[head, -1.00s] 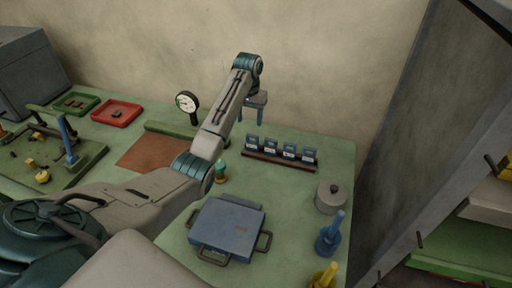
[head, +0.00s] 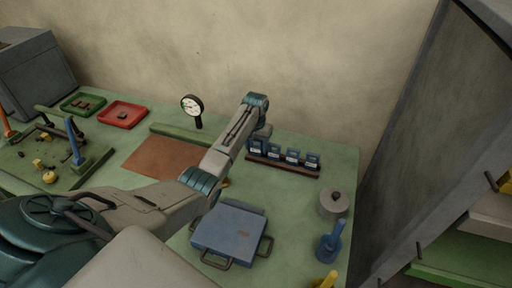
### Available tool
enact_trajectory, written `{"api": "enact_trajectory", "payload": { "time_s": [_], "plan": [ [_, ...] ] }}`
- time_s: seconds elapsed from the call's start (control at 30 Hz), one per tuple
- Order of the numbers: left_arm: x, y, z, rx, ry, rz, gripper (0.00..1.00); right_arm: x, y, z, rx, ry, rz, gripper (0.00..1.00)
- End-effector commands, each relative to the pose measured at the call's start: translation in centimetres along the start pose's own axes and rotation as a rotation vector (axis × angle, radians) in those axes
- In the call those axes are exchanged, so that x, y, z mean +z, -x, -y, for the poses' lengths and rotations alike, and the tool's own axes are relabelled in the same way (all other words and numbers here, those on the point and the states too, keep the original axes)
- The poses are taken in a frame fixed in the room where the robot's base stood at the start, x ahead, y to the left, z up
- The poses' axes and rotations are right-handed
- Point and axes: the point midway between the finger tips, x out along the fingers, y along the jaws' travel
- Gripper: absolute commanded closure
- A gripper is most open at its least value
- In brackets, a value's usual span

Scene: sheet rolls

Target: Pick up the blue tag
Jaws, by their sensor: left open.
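Several blue tags with pale labels, one of them a blue tag (head: 292,156), stand upright in a row on a dark reddish-brown rack (head: 300,171) in the head view. My left gripper (head: 259,143) is open at the left end of this row. Its fingers point down and overlap the leftmost tag in the picture. I cannot tell whether they touch that tag or are around it. My right gripper is not in view.
A dial gauge (head: 192,105) stands behind the brown mat (head: 162,157). A blue case (head: 228,232) lies in front of the rack. A grey lidded pot (head: 333,204) and a blue-handled tool (head: 330,243) stand at right. Red and green trays are at far left.

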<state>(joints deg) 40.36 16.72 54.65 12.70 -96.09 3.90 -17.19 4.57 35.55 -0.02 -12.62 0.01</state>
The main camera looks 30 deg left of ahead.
Motion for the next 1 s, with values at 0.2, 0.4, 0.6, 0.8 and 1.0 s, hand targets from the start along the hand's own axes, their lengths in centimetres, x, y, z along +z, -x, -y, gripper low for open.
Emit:
{"api": "enact_trajectory", "payload": {
  "time_s": [0.2, 0.4, 0.6, 0.8, 1.0],
  "plan": [
    [0.0, -0.3, 0.0, 0.0, -0.001, 0.0, 0.45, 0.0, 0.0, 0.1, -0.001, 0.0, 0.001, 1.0],
    [0.0, -0.2, 0.0, 0.0, -0.001, 0.0, 0.77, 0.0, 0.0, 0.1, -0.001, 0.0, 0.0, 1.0],
    [0.0, -0.2, 0.0, 0.0, -0.001, 0.0, 0.79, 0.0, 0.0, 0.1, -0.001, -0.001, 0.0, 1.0],
    [-0.1, 0.2, 0.0, 0.0, 0.0, -0.003, 0.79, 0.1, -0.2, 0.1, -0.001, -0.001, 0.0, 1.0],
    [-0.1, 2.2, 0.0, 0.001, -0.001, -0.005, 0.79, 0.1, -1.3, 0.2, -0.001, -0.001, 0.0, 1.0]
  ]
}}
